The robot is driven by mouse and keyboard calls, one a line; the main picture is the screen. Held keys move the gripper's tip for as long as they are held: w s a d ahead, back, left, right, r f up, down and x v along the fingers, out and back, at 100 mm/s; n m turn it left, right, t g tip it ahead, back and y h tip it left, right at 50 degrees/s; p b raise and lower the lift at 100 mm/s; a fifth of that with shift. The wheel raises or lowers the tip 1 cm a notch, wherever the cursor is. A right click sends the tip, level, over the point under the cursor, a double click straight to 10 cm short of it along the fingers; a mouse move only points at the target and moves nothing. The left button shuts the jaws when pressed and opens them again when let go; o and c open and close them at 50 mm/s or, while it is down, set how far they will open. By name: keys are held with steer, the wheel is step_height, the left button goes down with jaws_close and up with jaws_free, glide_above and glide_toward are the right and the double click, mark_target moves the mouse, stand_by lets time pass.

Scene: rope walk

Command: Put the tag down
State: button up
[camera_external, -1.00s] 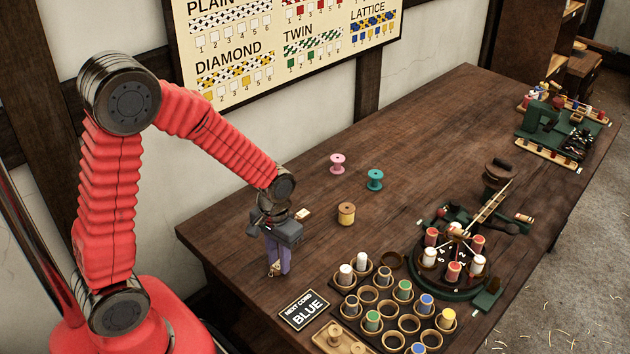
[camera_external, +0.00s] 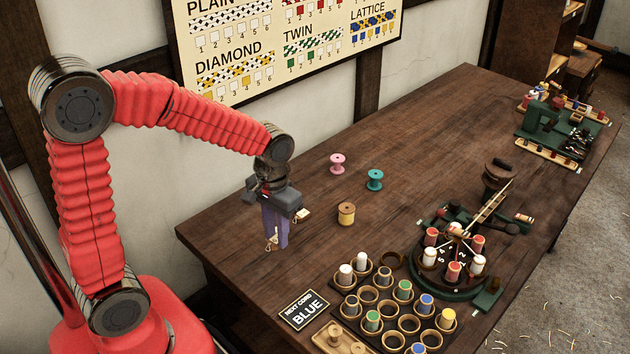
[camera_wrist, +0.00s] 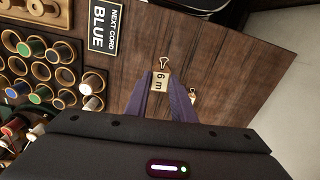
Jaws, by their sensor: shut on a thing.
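A small pale tag marked "6 m" (camera_wrist: 160,80) with a metal clip is between my fingertips in the wrist view. My gripper (camera_wrist: 162,92) is shut on this tag. In the external view my gripper (camera_external: 276,242) points down above the left end of the bench, and the tag (camera_external: 272,239) shows small at the fingertips. The gap between tag and bench top is hard to judge. A second small tag with a clip (camera_external: 303,214) lies on the bench just right of my gripper; in the wrist view it is partly hidden by a finger.
A "NEXT CORD BLUE" sign (camera_external: 305,310) and a rack of bobbins (camera_external: 367,296) lie toward the front. A round braiding device (camera_external: 450,280) is further right.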

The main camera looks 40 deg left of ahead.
stand_by(0.3)
steer(key=shift+a+f, duration=0.25)
steer(key=shift+f, duration=0.3)
steer(key=shift+a+f, duration=0.25)
steer(key=shift+f, duration=0.25)
steer(key=shift+n, duration=0.4)
steer(key=w+a+f, duration=0.1)
steer(key=w+a, duration=0.1)
steer(key=w, duration=0.4)
steer(key=w+a+f, duration=0.1)
steer(key=w, duration=0.6)
steer(key=w+a+f, duration=0.1)
steer(key=w+a, duration=0.1)
steer(key=w, duration=0.5)
steer(key=shift+w+a+f, duration=0.1)
steer(key=shift+a+f, duration=0.2)
steer(key=shift+m, duration=0.4)
steer(key=w+a, duration=0.1)
steer(key=w, duration=0.2)
steer(key=w+a, duration=0.1)
steer(key=w, duration=0.1)
steer(key=w+a+r, duration=0.1)
steer(key=w, duration=0.2)
steer(key=shift+w, duration=0.35)
steer(key=shift+m, duration=0.6)
steer(key=w+r, duration=0.2)
steer(key=r, duration=0.1)
steer(key=w+r, duration=0.1)
steer(key=r, duration=0.1)
steer(key=shift+a, duration=0.2)
